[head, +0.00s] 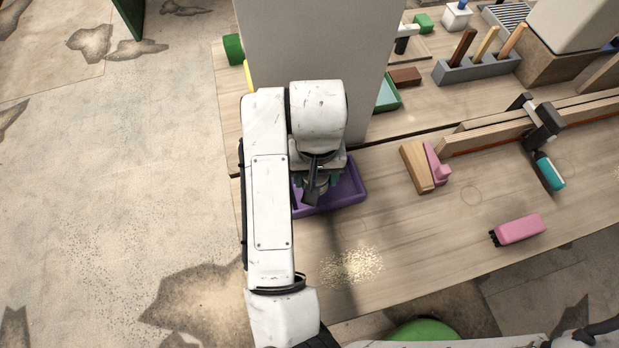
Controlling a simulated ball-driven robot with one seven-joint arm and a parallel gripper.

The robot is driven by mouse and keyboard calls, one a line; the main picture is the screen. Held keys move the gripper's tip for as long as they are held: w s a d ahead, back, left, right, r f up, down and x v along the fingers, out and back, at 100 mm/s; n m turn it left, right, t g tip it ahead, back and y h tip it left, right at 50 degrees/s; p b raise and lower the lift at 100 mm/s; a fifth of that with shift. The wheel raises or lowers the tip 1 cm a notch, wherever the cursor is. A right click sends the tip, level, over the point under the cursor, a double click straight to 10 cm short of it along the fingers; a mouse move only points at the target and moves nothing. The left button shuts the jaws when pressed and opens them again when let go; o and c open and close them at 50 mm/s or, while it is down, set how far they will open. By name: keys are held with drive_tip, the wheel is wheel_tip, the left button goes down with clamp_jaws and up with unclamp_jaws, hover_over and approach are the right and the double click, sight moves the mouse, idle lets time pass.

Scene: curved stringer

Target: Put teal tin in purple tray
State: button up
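The purple tray (349,187) sits on the workbench, partly covered by my arm. My gripper (314,192) points down over the tray, seen from above, with my wrist hiding most of it. Small dark teal patches (334,181) show beside the fingers, within the tray's outline. They may be the teal tin, but its full shape is hidden. I cannot tell whether the fingers are closed on it or whether it touches the tray floor.
A tall grey panel (315,45) stands right behind my gripper. To the right are a wooden block with a pink piece (436,163), a teal-handled clamp (549,170) and a pink brush-like object (519,229). Sawdust (350,267) lies in front; the bench around it is clear.

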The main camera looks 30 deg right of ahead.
drive_tip(key=shift+w+a+f, duration=0.15)
drive_tip(key=shift+w+f, duration=0.3)
drive_tip(key=shift+f, duration=0.1)
drive_tip(key=f, duration=0.1)
drive_tip(key=f+p, duration=0.1)
drive_tip(key=shift+w+a+f, duration=0.15)
drive_tip(key=shift+w+f, duration=0.1)
drive_tip(key=shift+f, duration=0.65)
drive_tip(key=shift+f, duration=0.1)
drive_tip(key=shift+f, duration=0.1)
drive_tip(key=o, duration=1)
drive_tip(key=shift+c, duration=0.2)
